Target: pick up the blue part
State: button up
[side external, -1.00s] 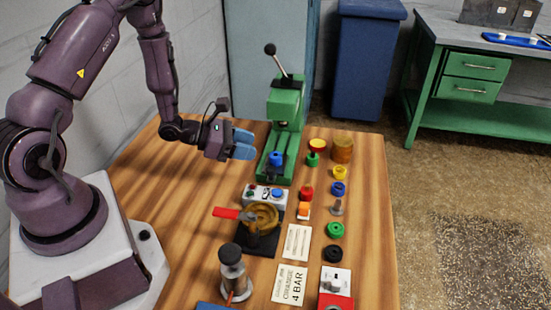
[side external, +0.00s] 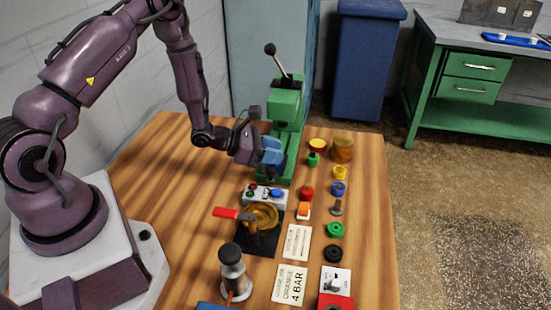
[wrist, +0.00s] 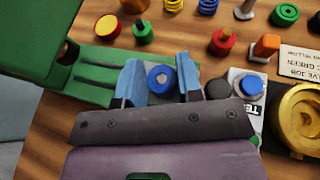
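A blue part (wrist: 162,78), round with a pale centre, sits at the base of the green press (wrist: 98,80). In the wrist view it lies between the two fingers of my gripper (wrist: 160,82). The fingers stand apart on either side of it, with little gap; contact is not clear. In the side view my gripper (side external: 271,154) is low at the front of the press (side external: 285,110), and its light-blue fingers hide the part. A separate blue ring-shaped piece (side external: 338,188) stands on the table to the right.
A control box (side external: 265,194) with a blue button and a brown round fixture with a red handle (side external: 226,213) are close in front of my gripper. Several coloured pieces stand in rows to the right. The press lever (side external: 277,60) rises behind. The table's left side is clear.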

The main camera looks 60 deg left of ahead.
jog(key=shift+c, duration=0.9)
jog(key=shift+r, duration=0.15)
